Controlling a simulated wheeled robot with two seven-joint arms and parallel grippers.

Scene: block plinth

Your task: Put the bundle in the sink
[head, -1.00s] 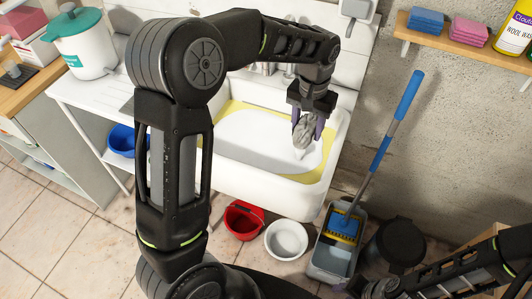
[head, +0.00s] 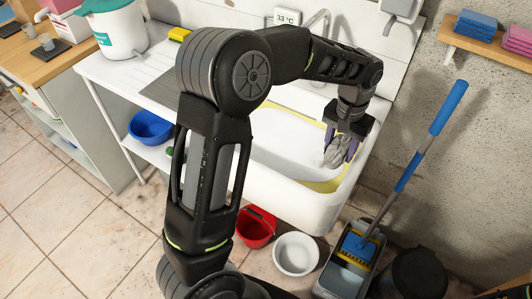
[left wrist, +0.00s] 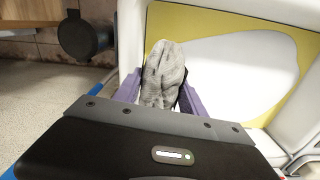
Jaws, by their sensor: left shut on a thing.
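The bundle (head: 337,152) is a grey, crumpled cloth-like thing, and it also shows in the left wrist view (left wrist: 162,75). My left gripper (head: 343,146) is shut on it, with a purple finger at each side. In the head view the gripper and bundle are over the right part of the white sink (head: 305,205). The sink's inside has a yellow area around a white patch, which also shows in the left wrist view (left wrist: 222,22). Whether the bundle touches the sink cannot be told. My right gripper is not in view.
A blue-handled mop (head: 431,135) leans in a grey bucket (head: 340,277) right of the sink. A red bucket (head: 256,228) and a white basin (head: 296,254) stand on the floor in front. A tap (head: 314,24) rises behind the sink. A wall shelf (head: 480,45) is at the upper right.

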